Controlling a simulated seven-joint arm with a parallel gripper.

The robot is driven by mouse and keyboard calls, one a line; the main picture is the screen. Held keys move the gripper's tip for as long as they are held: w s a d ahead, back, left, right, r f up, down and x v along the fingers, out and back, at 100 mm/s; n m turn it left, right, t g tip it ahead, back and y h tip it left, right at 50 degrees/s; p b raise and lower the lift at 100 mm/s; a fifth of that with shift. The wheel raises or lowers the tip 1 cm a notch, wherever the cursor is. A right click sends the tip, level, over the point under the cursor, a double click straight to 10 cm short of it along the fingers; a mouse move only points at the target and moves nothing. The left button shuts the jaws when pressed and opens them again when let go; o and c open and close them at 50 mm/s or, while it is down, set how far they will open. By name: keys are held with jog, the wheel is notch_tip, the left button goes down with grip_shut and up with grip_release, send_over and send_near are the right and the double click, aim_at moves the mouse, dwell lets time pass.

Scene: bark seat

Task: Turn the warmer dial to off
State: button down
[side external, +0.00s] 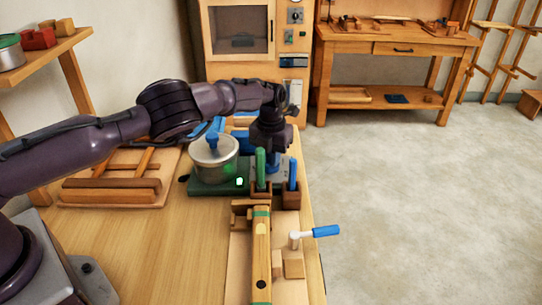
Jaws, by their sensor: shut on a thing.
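The warmer (210,186) is a low dark green base on the wooden bench, with a metal pot (214,165) with a blue lid handle on its left part. A small green light (239,181) glows at its front edge. My gripper (269,158) points down over the warmer's right part, beside the pot. It is shut on the warmer dial (271,165), of which only a bit of blue shows below the fingers. The rest of the dial and its markings are hidden, so its setting cannot be read.
Green-handled (260,168) and blue-handled (292,174) tools stand in wooden holders just in front of my gripper. A wooden jig with a blue-handled crank (325,231) lies nearer. A wooden rack (112,190) is at left.

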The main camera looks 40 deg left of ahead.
jog(key=n, duration=1.3)
jog(key=shift+n, duration=0.4)
jog(key=n, duration=0.9)
jog(key=shift+r, duration=0.1)
jog(key=shift+n, duration=0.3)
jog(key=c, duration=1.1)
grip_release()
notch_tip(320, 180, up, 13)
jog(key=shift+f, duration=0.1)
